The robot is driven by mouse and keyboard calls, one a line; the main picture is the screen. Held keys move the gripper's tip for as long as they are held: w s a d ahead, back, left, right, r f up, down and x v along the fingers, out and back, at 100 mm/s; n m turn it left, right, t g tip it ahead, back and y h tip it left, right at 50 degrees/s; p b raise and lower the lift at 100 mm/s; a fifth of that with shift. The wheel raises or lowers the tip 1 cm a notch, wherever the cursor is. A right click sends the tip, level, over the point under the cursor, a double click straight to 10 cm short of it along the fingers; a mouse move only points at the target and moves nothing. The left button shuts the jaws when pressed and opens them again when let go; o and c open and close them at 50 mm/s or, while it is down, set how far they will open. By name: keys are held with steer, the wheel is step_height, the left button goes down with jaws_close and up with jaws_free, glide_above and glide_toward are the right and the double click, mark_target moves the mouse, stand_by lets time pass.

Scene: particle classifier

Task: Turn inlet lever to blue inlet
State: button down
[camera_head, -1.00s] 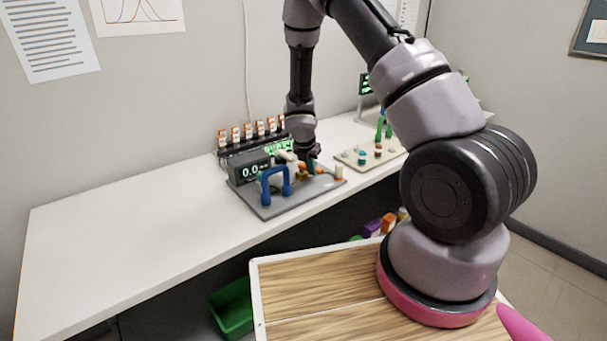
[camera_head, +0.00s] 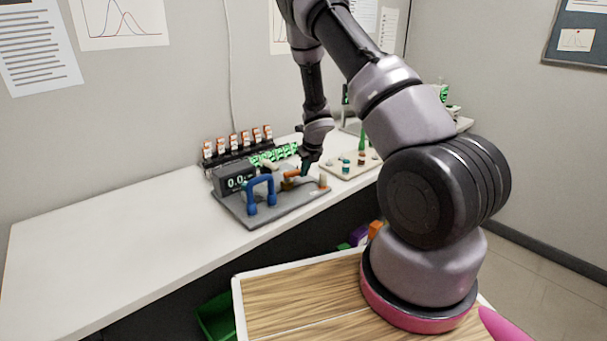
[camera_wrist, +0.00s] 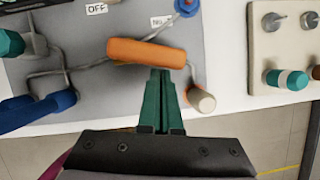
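The orange lever (camera_wrist: 145,52) lies across the grey device board (camera_head: 290,207), seen just beyond my fingertips in the wrist view. It also shows in the head view (camera_head: 291,173) beside my gripper (camera_head: 306,168). My gripper's green fingers (camera_wrist: 164,75) are together, with nothing visible between them. Their tips overlap the lever's lower edge in the picture; I cannot tell whether they touch it. A blue-tipped fitting (camera_wrist: 187,6) is at the top, beyond the lever. A cream-tipped fitting (camera_wrist: 203,100) is right of the fingers.
A blue arched handle (camera_head: 262,188) stands on the board's front left, near a display box (camera_head: 236,180). A row of orange-capped vials (camera_head: 238,139) is behind. A beige board with pegs (camera_head: 350,165) stands to the right. The white table (camera_head: 110,260) is clear on the left.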

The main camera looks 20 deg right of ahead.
steer(key=shift+w+d+n+y, duration=0.2)
steer(key=shift+w+n+y, duration=0.45)
steer(key=shift+n, duration=0.75)
steer(key=shift+w, duration=0.2)
